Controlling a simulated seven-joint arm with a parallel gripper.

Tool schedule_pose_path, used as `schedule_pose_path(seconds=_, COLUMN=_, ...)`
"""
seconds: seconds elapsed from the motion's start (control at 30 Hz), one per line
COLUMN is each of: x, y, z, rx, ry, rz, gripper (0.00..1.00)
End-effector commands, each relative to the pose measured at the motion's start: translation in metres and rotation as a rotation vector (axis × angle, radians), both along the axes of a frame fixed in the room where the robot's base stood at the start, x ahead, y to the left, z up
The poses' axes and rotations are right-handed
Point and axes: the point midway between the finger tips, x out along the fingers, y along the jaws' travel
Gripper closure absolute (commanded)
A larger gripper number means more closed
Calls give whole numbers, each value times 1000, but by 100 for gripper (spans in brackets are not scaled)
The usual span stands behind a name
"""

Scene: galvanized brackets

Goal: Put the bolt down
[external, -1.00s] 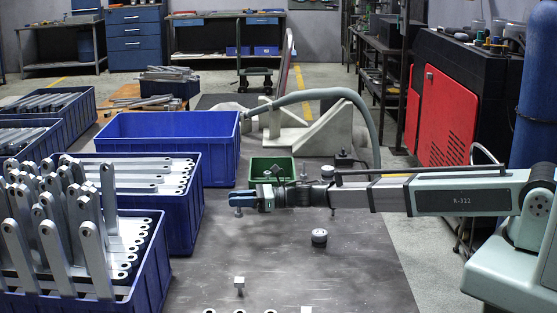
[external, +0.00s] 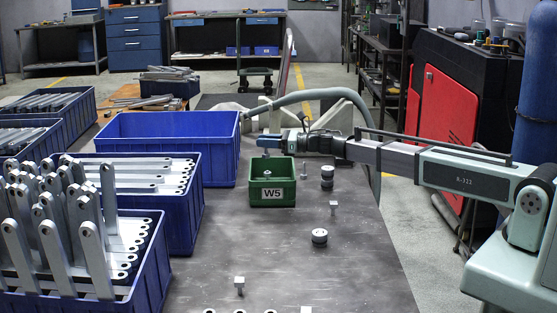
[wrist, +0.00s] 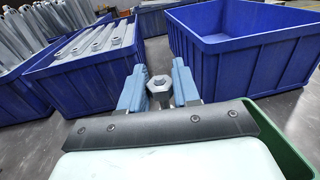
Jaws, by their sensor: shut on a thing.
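My gripper (external: 269,142) is shut on a metal bolt. In the wrist view the bolt's hex head (wrist: 160,86), with a recess in its top, sits between the two blue fingers (wrist: 158,92). In the external view part of the held bolt (external: 266,156) shows just under the fingers. The gripper appears above the back of a green bin (external: 272,198) labelled W5; the bin's rim also shows at the lower right of the wrist view (wrist: 285,150). The exact height over the bin is hard to tell.
Other bolts stand on the dark table, one to the right (external: 333,207) and one in front (external: 239,285). A blue crate (external: 165,150) stands left of the green bin, and crates of brackets (external: 90,265) fill the left.

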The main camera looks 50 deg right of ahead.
Motion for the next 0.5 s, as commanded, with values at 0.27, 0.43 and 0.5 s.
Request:
schedule_pose_path(seconds=0.27, x=36, y=-72, z=37, rx=0, ry=-3, rz=-31, gripper=100)
schedule_pose_path(seconds=0.43, x=47, y=-70, z=45, rx=0, ry=-1, rz=29, gripper=100)
schedule_pose_path(seconds=0.5, x=46, y=-65, z=40, rx=0, ry=0, rz=63, gripper=100)
